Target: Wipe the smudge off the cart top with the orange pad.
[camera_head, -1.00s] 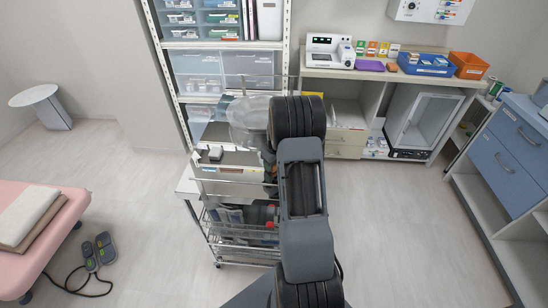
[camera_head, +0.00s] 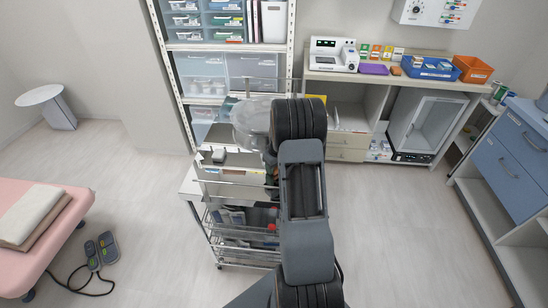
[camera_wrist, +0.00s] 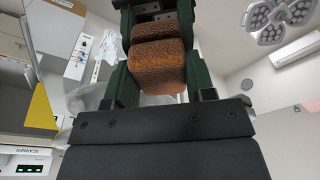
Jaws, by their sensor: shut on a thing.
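The orange pad (camera_wrist: 159,70) is a brownish-orange, rough-textured block in the wrist view. My gripper (camera_wrist: 157,30) has dark green fingers on both sides of it and is shut on it. In the head view my arm hides the gripper and the pad. The cart (camera_head: 189,187) stands left of and partly behind my arm, with a pale top edge, metal rails and wire baskets below. I see no smudge; much of the cart top is covered by things or hidden by my arm.
A small grey object (camera_head: 218,156) and a clear rounded container (camera_head: 250,120) are at the cart's upper level. Shelving (camera_head: 290,60) stands behind it. A pink bed (camera_head: 50,250) is at left, a blue cabinet (camera_head: 510,150) at right.

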